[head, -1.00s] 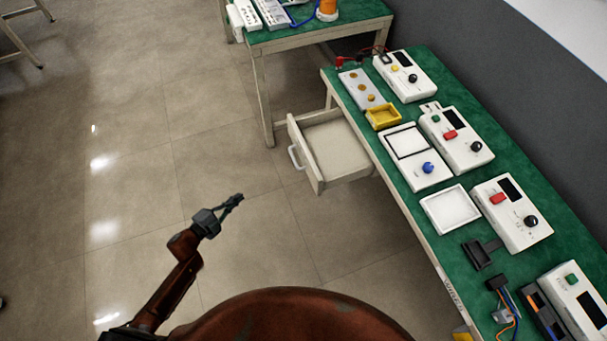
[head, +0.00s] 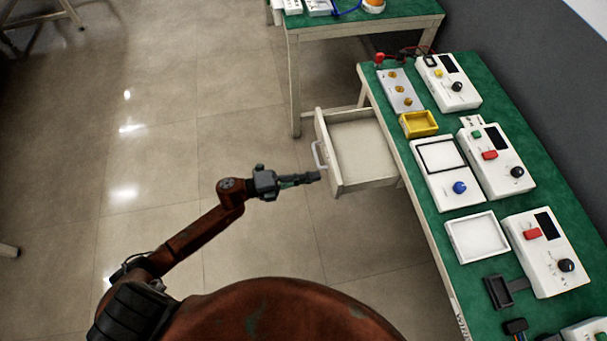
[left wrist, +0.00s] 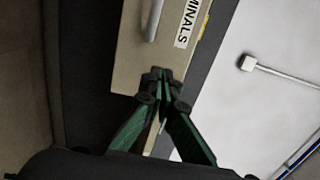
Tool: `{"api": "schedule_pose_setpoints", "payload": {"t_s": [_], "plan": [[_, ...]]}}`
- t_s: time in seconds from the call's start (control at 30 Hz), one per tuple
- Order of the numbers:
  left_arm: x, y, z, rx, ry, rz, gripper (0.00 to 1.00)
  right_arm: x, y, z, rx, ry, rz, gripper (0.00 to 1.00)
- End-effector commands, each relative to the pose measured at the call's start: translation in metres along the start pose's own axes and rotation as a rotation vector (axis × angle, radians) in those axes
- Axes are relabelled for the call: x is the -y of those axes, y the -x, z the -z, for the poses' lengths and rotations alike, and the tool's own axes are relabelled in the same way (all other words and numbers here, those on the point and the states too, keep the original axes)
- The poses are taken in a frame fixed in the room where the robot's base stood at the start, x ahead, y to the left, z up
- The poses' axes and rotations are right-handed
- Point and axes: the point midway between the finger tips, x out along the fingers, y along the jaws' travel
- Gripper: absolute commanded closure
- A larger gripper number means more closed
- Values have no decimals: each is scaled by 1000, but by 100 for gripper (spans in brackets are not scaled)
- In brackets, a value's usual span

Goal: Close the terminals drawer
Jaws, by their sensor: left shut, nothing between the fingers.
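The terminals drawer (head: 362,148) is pulled out from the left side of the green-topped bench and looks empty inside. Its pale front panel carries a light handle (head: 319,157). In the left wrist view the drawer front (left wrist: 133,62) shows with the handle and a label (left wrist: 188,22) reading "MINALS". My left gripper (head: 316,176) is shut and empty, its tips close to the near end of the drawer front, below the handle. Whether the tips touch the panel I cannot tell. My right gripper is not in view.
The green bench (head: 432,199) holds several white devices, a yellow tray (head: 419,124), a white tray (head: 477,238) and a plate with brass studs (head: 400,91). Another green-topped table (head: 365,22) stands behind the drawer. The floor left of the drawer is clear.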

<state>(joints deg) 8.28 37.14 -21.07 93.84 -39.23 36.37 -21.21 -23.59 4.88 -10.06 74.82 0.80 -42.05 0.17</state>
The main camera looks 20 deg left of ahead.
Motion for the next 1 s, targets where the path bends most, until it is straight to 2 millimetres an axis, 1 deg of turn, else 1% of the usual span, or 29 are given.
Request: {"api": "schedule_pose_setpoints", "payload": {"t_s": [0.1, 0.3, 0.77, 0.87, 0.97, 1.0], "plan": [[0, -10, 3, 7, 1, 1, 100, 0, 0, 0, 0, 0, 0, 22], [0, -20, 6, 10, 0, 0, 100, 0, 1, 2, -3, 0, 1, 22], [0, -27, 7, 5, 0, 1, 100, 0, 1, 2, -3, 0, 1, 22], [2, -37, 7, 5, -1, 2, 100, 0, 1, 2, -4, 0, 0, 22], [2, -56, 7, 6, -1, 3, 100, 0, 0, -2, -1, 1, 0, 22], [3, -65, 7, 6, -1, 4, 100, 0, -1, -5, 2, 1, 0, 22]]}}
